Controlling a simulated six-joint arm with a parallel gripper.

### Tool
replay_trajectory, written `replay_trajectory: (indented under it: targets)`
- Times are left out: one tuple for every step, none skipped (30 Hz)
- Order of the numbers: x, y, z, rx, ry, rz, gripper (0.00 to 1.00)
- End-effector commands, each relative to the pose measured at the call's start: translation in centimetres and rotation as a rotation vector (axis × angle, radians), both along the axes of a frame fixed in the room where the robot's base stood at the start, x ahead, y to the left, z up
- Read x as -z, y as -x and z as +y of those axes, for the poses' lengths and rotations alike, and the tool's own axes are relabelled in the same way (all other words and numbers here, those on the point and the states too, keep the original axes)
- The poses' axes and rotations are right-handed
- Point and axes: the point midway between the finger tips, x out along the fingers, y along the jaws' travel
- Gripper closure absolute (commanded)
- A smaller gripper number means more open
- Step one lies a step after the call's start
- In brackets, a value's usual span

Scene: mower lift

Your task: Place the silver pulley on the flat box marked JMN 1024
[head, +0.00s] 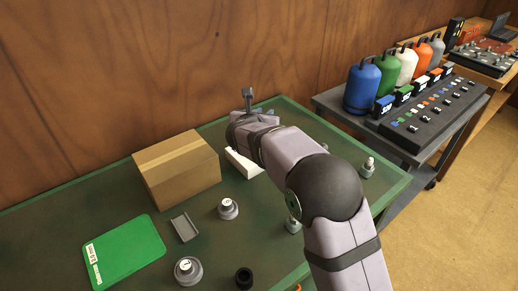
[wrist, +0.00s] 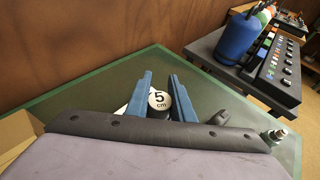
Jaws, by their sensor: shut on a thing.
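My gripper (wrist: 163,98) has blue fingers, shut on a round grey piece (wrist: 159,101) with a pale top reading "5 cm". I cannot tell for sure that this is the silver pulley. In the head view my gripper (head: 248,101) is at the far side of the green table, and the held piece cannot be made out there. A flat green box (head: 128,252) lies at the table's front left, well apart from my gripper.
A cardboard box (head: 178,170) stands left of my arm, with a white box (head: 242,163) partly hidden beside it. A grey tray (head: 184,228), two labelled round pieces (head: 228,209) (head: 188,271) and a black ring (head: 244,278) lie near the green box. Gas bottles (head: 362,87) stand on a side cart.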

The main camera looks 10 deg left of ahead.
Motion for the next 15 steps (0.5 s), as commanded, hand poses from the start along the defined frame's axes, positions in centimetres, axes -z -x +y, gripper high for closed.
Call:
replay_trajectory:
  targets:
    - [0.4,0.1,1.2,-0.064,0.003,0.003,1.00]
    - [0.6,0.2,1.8,-0.090,0.003,0.001,1.00]
    - [0.8,0.3,2.4,-0.123,0.002,0.001,1.00]
    - [1.1,0.4,2.9,-0.147,0.001,0.003,1.00]
    - [1.2,0.5,3.2,-0.160,0.001,0.002,1.00]
    - [1.4,0.6,3.6,-0.179,0.001,0.002,1.00]
    - [1.5,0.6,3.8,-0.191,0.000,0.002,1.00]
    - [1.6,0.7,4.0,-0.199,0.001,0.003,1.00]
    - [1.7,0.8,4.1,-0.209,-0.001,0.002,1.00]
    - [1.8,0.8,4.3,-0.215,0.000,0.002,1.00]
    - [1.8,0.8,4.3,-0.219,-0.001,0.002,1.00]
    - [1.9,0.8,4.4,-0.223,-0.001,0.002,1.00]
    - [1.9,0.8,4.4,-0.227,-0.002,0.001,1.00]
    - [1.8,0.8,4.4,-0.228,-0.001,0.001,1.00]
    - [1.9,0.8,4.4,-0.230,-0.002,0.001,1.00]
